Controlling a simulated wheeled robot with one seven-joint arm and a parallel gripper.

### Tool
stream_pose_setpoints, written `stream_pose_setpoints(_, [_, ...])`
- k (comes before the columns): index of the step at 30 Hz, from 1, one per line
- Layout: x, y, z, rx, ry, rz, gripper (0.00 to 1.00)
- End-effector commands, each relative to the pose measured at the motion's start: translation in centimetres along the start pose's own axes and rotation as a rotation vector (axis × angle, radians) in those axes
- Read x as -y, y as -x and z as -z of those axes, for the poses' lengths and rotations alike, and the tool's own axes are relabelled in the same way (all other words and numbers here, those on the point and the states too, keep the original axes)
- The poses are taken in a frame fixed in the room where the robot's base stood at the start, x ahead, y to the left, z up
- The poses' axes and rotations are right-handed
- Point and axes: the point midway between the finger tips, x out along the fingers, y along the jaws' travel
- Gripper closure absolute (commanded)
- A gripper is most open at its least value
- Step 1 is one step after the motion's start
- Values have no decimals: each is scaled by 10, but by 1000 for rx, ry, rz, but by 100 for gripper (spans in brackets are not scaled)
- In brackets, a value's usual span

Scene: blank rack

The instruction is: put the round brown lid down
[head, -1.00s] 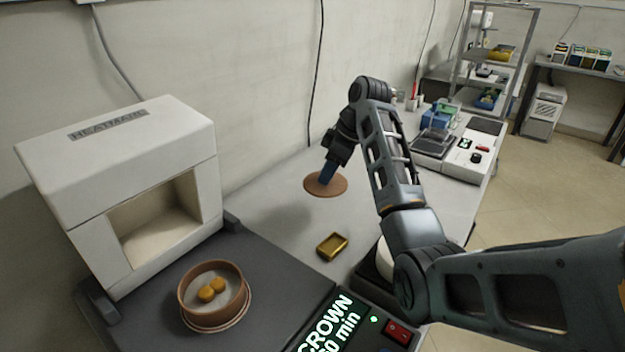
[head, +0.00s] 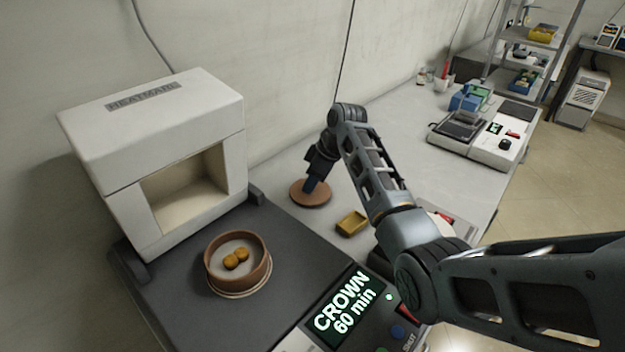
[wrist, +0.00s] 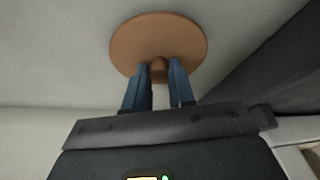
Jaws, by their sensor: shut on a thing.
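The round brown lid (head: 311,194) is a flat disc with a small knob. In the head view it is low over the grey bench, near the wall and right of the white furnace; I cannot tell whether it touches the bench. My gripper (head: 312,184) points down at it. In the wrist view the blue fingers of my gripper (wrist: 158,72) are shut on the knob of the lid (wrist: 158,38). The lid's underside is hidden.
A round brown dish (head: 238,265) with two yellow pieces stands on the dark platform before the white furnace (head: 160,150). A small yellow tray (head: 352,223) lies on the bench just right of the lid. Bare bench (head: 400,125) extends behind, towards a white instrument (head: 480,140).

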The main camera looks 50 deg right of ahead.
Motion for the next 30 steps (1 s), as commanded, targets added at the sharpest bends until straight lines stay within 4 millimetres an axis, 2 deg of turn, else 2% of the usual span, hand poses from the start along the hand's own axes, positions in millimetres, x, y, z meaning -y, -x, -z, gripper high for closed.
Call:
stream_pose_setpoints(11, [0,-4,-2,-1,0,-1,100])
stream_pose_setpoints(12, [0,-3,-1,-1,0,-1,72])
stream_pose_setpoints(19, [0,-3,-1,0,0,0,50])
stream_pose_setpoints(26, [0,-2,-1,0,0,0,50])
stream_pose_setpoints(30, [-1,6,0,-1,0,-1,50])
